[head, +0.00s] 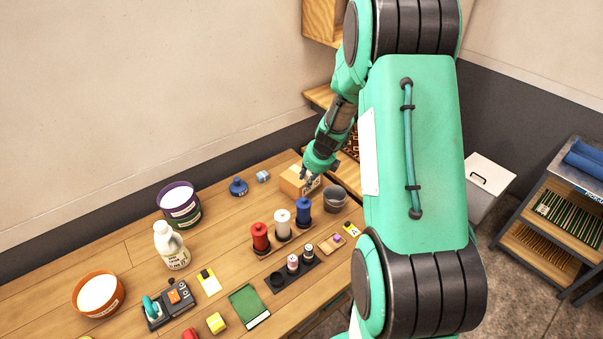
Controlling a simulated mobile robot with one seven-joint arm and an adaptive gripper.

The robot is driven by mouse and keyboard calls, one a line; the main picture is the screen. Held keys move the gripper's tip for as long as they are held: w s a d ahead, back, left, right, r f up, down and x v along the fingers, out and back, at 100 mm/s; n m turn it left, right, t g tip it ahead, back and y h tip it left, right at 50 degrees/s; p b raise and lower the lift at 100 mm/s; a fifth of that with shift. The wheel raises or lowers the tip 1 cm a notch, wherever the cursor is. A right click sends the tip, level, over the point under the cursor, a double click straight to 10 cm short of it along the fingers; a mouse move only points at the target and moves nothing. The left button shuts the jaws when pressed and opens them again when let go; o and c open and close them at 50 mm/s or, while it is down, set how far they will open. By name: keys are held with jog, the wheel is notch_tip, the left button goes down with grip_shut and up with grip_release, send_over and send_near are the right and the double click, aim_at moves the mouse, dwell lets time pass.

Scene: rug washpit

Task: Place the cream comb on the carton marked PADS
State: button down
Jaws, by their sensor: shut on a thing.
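A tan cardboard carton (291,184) stands at the back right of the wooden table; its marking is too small to read. My gripper (308,177) points down at the carton's right part, close over it. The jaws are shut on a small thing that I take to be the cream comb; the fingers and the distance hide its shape. I see no other cream comb on the table. I cannot tell whether the held thing touches the carton.
A grey bucket (335,198) stands right of the carton, close to my gripper. Blue (303,211), white (282,223) and red (260,237) spools stand in front. A blue pot (238,187) and a small blue-white item (263,176) are left of the carton.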

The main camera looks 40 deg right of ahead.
jog(key=shift+w+f, duration=0.1)
jog(key=shift+f, duration=1.25)
jog(key=shift+w, duration=0.1)
send_near(298, 170)
jog(key=shift+w+a+f, duration=0.1)
jog(key=shift+w+f, duration=0.6)
jog(key=shift+w, duration=0.2)
jog(key=shift+f, duration=1.75)
jog(key=shift+f, duration=0.1)
jog(key=c, duration=1.5)
grip_release()
jog(key=shift+c, duration=0.2)
